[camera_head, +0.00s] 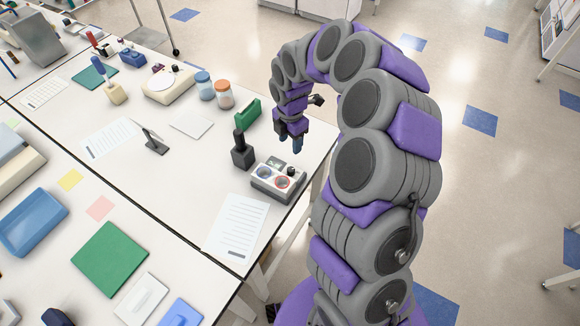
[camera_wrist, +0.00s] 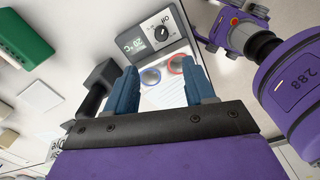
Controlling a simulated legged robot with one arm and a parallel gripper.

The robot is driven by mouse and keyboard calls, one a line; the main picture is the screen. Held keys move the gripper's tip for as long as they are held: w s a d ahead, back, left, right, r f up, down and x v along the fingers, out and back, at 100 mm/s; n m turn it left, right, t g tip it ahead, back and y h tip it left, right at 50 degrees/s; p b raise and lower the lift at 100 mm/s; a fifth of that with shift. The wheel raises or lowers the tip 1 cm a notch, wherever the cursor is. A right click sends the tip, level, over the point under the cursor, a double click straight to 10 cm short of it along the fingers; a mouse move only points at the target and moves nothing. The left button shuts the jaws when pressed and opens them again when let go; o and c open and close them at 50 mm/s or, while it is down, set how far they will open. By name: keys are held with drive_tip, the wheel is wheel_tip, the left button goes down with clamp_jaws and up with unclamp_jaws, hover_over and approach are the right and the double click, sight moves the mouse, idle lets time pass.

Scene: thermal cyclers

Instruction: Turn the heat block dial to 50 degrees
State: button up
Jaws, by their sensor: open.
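The heat block (camera_head: 277,182) is a small grey and white box near the right edge of the white bench in the head view. Its top has a blue ring and a red ring. My gripper (camera_head: 291,146) is above and just behind the box. In the wrist view my gripper (camera_wrist: 161,82) is open and empty, its blue fingers apart from the dial.
A black upright object (camera_head: 242,151) stands close beside the heat block. A green rack (camera_head: 247,113) lies behind it. A printed sheet (camera_head: 238,226) lies in front. Two lidded jars (camera_head: 224,95) stand farther back. The bench edge is just right of the heat block.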

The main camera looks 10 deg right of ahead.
sight(292, 168)
wheel_tip(292, 168, down, 14)
drive_tip(key=shift+d+f+b, duration=0.1)
drive_tip(key=shift+d+b, duration=0.05)
drive_tip(key=shift+b, duration=0.2)
drive_tip(key=shift+d+f, duration=0.2)
clamp_jaws()
idle(0.4)
